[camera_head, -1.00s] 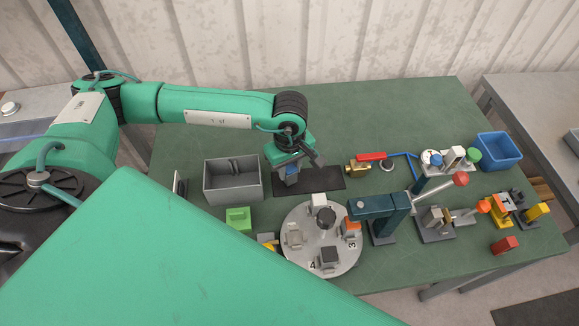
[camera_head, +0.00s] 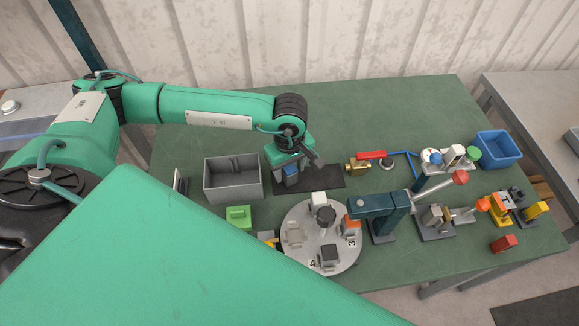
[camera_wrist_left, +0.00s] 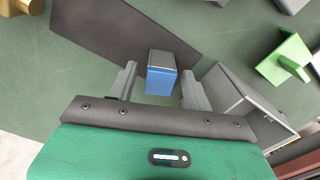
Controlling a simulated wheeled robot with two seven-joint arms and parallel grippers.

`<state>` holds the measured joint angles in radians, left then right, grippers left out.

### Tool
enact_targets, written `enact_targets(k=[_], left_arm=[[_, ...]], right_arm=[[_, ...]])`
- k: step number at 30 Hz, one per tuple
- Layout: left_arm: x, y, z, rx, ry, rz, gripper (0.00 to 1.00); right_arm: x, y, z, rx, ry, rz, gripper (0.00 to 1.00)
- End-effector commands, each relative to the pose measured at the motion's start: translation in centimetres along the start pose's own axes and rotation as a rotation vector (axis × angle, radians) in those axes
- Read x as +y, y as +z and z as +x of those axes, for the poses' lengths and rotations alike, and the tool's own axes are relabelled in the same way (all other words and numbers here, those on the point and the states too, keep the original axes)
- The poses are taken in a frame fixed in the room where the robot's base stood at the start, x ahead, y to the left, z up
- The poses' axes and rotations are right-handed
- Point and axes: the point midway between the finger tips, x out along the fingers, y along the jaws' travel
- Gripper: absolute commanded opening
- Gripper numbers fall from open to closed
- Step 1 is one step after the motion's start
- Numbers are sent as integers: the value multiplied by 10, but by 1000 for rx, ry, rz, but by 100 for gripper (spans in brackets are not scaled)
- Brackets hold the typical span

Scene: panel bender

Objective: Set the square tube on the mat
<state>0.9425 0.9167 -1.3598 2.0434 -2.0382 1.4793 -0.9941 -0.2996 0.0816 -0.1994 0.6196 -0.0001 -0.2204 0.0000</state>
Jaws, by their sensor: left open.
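The square tube, a short blue block with a grey top face (camera_wrist_left: 161,72), sits between the fingers of my left gripper in the left wrist view. It also shows as a small blue patch under the left gripper (camera_head: 290,176) in the head view. My left gripper (camera_wrist_left: 161,88) is open, with a gap visible on each side of the block. The dark mat (camera_head: 322,179) lies flat on the table, and the block is over its left end. Whether its bottom touches the mat is hard to see. My right gripper is out of view.
A grey bin (camera_head: 233,196) stands just left of the mat. A green block (camera_head: 238,217) and a round numbered turntable (camera_head: 300,258) are in front. A red-handled valve (camera_head: 358,165) lies to the right. The back of the green table (camera_head: 400,110) is clear.

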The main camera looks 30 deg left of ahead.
Motion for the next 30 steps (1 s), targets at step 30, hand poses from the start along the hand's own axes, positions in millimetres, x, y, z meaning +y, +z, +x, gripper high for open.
enact_targets(k=[30], left_arm=[[0,0,-121,0,1,0,50]], right_arm=[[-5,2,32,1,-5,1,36]])
